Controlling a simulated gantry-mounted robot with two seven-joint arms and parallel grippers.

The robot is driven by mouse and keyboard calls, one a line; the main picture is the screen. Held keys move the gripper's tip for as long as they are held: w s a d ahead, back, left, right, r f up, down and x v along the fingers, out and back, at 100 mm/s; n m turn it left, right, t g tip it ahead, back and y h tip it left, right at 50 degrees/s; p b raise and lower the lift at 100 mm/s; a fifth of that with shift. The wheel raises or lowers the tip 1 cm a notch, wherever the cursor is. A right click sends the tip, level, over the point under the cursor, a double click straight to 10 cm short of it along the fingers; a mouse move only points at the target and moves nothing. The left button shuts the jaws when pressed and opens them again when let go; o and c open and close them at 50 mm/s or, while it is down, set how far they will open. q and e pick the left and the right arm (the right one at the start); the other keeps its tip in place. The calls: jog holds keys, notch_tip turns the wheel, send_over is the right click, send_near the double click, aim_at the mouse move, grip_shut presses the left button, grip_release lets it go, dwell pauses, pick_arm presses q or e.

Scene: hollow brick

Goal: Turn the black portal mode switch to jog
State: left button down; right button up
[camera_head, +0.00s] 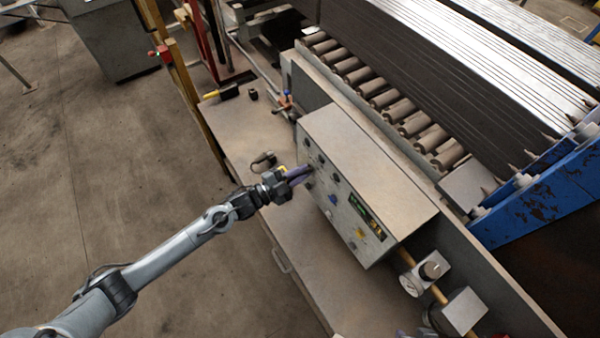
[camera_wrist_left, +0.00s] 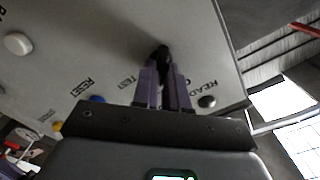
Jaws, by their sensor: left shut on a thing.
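The control box (camera_head: 365,170) stands on the bench, with its panel of knobs, buttons and labels facing my left arm. My left gripper (camera_head: 304,174) reaches the upper left part of that panel. In the left wrist view its purple fingers (camera_wrist_left: 163,72) are shut on a black switch (camera_wrist_left: 163,53), one finger on each side. The fingers hide part of the switch, and I cannot read its pointer position. A "TEST" label is left of the fingers and a partly hidden label is right of them. Purple tips at the bottom edge of the head view may be my right gripper (camera_head: 412,333).
In the left wrist view a black button (camera_wrist_left: 207,101), a blue button (camera_wrist_left: 97,99) and a white button (camera_wrist_left: 18,43) are near the fingers. Rollers (camera_head: 400,108) lie behind the box. Gauges (camera_head: 412,284) stand at its right end. The bench (camera_head: 290,240) before it is mostly clear.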

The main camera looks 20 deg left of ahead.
pick_arm(q)
jog(key=c, duration=1.2)
grip_release()
jog(key=shift+o, duration=0.2)
jog(key=shift+s, duration=0.1)
jog(key=b+v, duration=0.1)
jog(key=v, duration=0.9)
jog(key=shift+s+a+b, duration=0.2)
jog(key=shift+s+b, duration=0.05)
jog(key=shift+b, duration=0.1)
